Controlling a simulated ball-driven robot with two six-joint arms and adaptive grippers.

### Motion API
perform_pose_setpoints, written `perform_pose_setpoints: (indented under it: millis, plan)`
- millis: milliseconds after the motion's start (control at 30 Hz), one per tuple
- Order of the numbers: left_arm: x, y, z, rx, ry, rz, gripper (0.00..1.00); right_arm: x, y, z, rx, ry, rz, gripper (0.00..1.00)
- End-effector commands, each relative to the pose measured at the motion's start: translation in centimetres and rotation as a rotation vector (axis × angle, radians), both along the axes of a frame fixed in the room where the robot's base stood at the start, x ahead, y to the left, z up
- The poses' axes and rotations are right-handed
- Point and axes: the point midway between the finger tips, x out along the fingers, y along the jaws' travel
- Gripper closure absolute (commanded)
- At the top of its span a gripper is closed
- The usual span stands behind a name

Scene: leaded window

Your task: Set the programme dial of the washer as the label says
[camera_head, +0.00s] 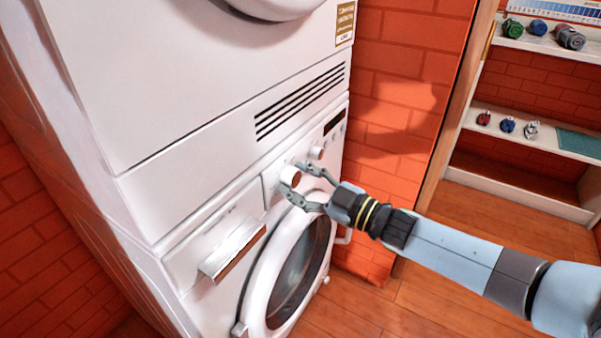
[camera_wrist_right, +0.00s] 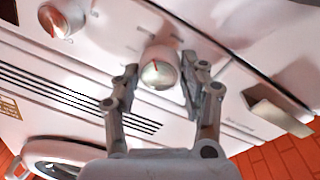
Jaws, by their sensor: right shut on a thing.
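The white washer (camera_head: 205,285) stands below a second white machine. A round white dial (camera_head: 290,175) sits on its panel, and it fills the middle of the right wrist view (camera_wrist_right: 158,70) with a red mark on its face. My right gripper (camera_head: 292,177) has its two fingers on either side of this dial and is shut on it. A second, smaller-looking dial (camera_head: 317,153) is up and right of it; in the wrist view it also has a red pointer (camera_wrist_right: 62,18). A gold label (camera_head: 345,22) is on the upper machine; its small text is unreadable. My left gripper is not in view.
A silver-fronted drawer or handle (camera_head: 232,248) juts out left of the dial. The round door (camera_head: 296,270) is below my gripper. A dark display (camera_head: 334,121) is right of the dials. Shelves (camera_head: 530,140) with small objects stand at the right. Floor right of the washer is clear.

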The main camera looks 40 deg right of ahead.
Motion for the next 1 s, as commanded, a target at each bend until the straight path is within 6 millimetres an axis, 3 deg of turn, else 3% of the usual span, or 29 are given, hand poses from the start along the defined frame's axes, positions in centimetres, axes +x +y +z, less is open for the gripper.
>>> perform_pose_setpoints:
  millis: [600, 1000]
  plan:
    - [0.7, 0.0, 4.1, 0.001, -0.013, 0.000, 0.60, -0.1, 0.0, 0.1, 0.498, 0.210, -0.001, 0.89]
    - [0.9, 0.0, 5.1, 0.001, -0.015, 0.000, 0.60, -0.1, 0.0, -0.1, 0.654, 0.277, -0.002, 0.89]
